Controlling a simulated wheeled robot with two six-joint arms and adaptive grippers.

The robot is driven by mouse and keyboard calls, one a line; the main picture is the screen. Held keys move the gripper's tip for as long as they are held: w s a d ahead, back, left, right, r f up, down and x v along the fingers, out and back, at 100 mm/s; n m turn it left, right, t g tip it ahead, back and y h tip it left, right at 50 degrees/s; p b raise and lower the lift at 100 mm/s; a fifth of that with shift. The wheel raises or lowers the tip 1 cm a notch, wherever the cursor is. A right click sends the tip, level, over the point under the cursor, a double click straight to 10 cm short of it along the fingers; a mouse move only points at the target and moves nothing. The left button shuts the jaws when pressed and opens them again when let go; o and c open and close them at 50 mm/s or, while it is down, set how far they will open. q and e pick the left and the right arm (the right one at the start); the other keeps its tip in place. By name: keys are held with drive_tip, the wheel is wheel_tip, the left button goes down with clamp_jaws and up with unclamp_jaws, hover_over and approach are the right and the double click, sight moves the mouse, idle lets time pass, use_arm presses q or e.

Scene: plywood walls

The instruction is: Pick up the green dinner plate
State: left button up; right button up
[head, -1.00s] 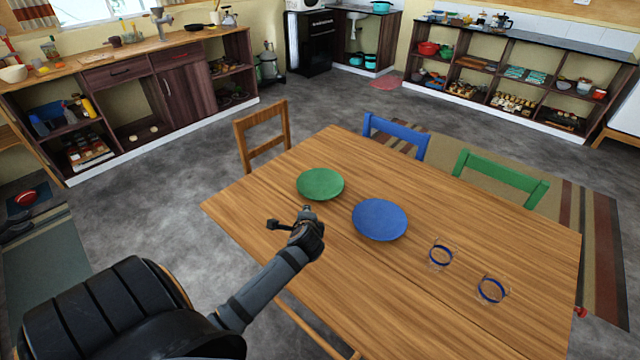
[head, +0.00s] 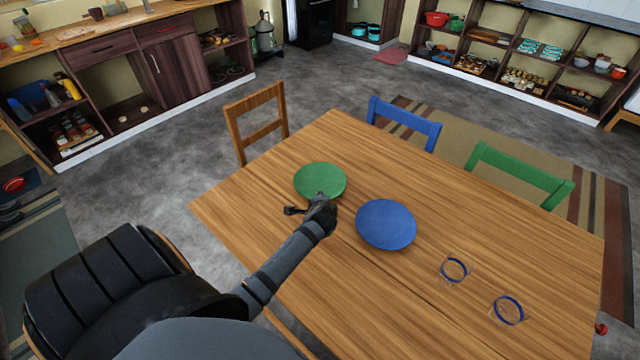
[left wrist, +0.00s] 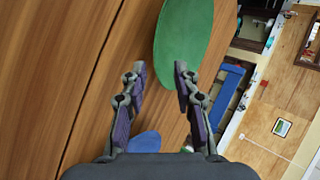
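The green dinner plate (head: 320,180) lies flat on the wooden table (head: 480,220), near its left far side. In the left wrist view the green plate (left wrist: 184,45) is ahead of the fingertips, at the top middle. My left gripper (head: 310,202) is at the plate's near edge in the head view. I cannot tell whether a finger touches the rim. My right gripper is not in view.
A blue plate (head: 386,224) lies right of the green one. Two clear glasses with blue bands (head: 453,270) stand further right. A wooden chair (head: 256,120), a blue chair (head: 404,122) and a green chair (head: 519,174) stand around the table's far sides.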

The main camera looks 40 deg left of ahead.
use_arm(q)
drive_tip(key=shift+w+a+f, duration=0.15)
drive_tip(key=shift+w+f, duration=0.25)
drive_tip(key=shift+f, duration=0.05)
drive_tip(key=x, duration=0.2)
drive_tip(key=shift+w+a+f, duration=0.1)
drive_tip(key=shift+w+f, duration=0.15)
drive_tip(key=shift+f, duration=0.1)
drive_tip(key=shift+w+a+f, duration=0.15)
drive_tip(key=shift+w+f, duration=0.1)
drive_tip(key=shift+s, duration=0.1)
drive_tip(key=shift+c, duration=0.4)
drive_tip(key=c, duration=0.5)
clamp_jaws()
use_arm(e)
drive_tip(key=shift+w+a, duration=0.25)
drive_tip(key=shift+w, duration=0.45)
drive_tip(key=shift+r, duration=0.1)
